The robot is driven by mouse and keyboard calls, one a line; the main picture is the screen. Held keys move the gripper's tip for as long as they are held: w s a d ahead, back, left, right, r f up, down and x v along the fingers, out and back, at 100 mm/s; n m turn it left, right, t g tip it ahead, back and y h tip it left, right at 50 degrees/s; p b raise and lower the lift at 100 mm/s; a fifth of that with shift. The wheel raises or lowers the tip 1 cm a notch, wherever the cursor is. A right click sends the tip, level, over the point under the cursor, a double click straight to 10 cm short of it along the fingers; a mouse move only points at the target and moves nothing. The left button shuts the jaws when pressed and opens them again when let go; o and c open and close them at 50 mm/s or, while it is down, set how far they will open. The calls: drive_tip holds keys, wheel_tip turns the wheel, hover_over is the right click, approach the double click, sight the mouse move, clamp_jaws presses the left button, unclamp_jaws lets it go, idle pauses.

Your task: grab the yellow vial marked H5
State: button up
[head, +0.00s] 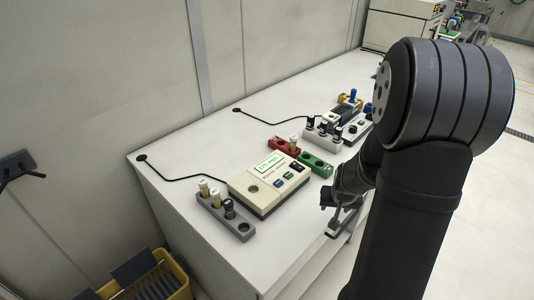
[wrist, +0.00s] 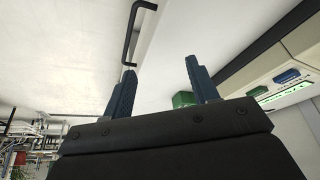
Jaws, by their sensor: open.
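A grey rack (head: 226,217) stands at the near left of the bench. It holds two pale yellowish vials, one at the far end (head: 204,188) and one beside it (head: 215,198), and a dark vial (head: 229,208). Another pale vial (head: 293,141) stands in a red rack (head: 281,147). The markings are too small to read, so I cannot tell which vial is H5. My gripper (head: 335,205) is at the bench's front edge, right of the racks. In the wrist view its fingers (wrist: 160,68) are apart with nothing between them.
A beige meter (head: 268,184) with a lit screen sits beside the grey rack. A green rack (head: 315,165) and a white rack (head: 322,138) stand farther back. A dark bar handle (wrist: 130,30) is near my fingers. A yellow crate (head: 180,278) is below the bench.

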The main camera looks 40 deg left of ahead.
drive_tip(key=n+g+y, duration=0.1)
drive_tip(key=n+y, duration=0.8)
approach(203, 182)
drive_tip(key=x, duration=0.5)
drive_tip(key=shift+s+a+f, duration=0.1)
drive_tip(key=shift+s+f, duration=0.1)
drive_tip(key=shift+w+x, duration=0.2)
drive_tip(key=shift+x, duration=2.45)
drive_tip(key=shift+r, duration=0.1)
drive_tip(key=c, duration=1)
drive_tip(key=shift+c, duration=0.2)
